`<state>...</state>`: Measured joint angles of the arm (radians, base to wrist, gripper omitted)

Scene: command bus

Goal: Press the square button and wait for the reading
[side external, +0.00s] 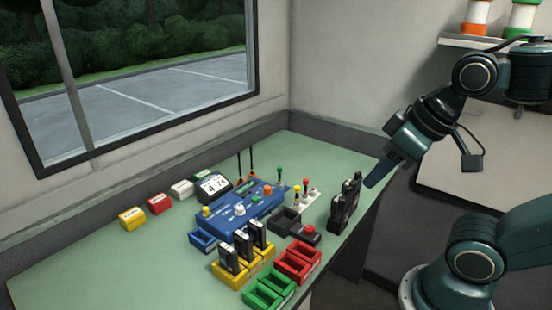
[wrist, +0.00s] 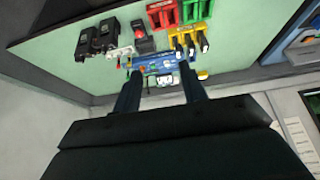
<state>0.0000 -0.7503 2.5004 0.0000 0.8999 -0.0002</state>
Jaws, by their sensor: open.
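A blue control console (side external: 246,213) sits on the green table, with an orange knob (side external: 206,211), a white knob (side external: 240,209) and a small greenish display (side external: 250,190). I cannot make out for sure which control is the square button. A black-framed display (side external: 213,186) with dark digits on white stands just behind the console; its digits are too small to read surely. My gripper (side external: 373,181) is open and empty, above the table's right edge, well apart from the console. In the wrist view the console (wrist: 152,65) shows small beyond my two spread fingers (wrist: 160,90).
Black handheld radios (side external: 346,204) stand at the right edge, near my gripper. A red-button box (side external: 309,233), yellow bins (side external: 240,266) with black devices, red bins (side external: 297,262) and green bins (side external: 268,290) fill the front. Small boxes (side external: 160,203) line the back left. The left front of the table is clear.

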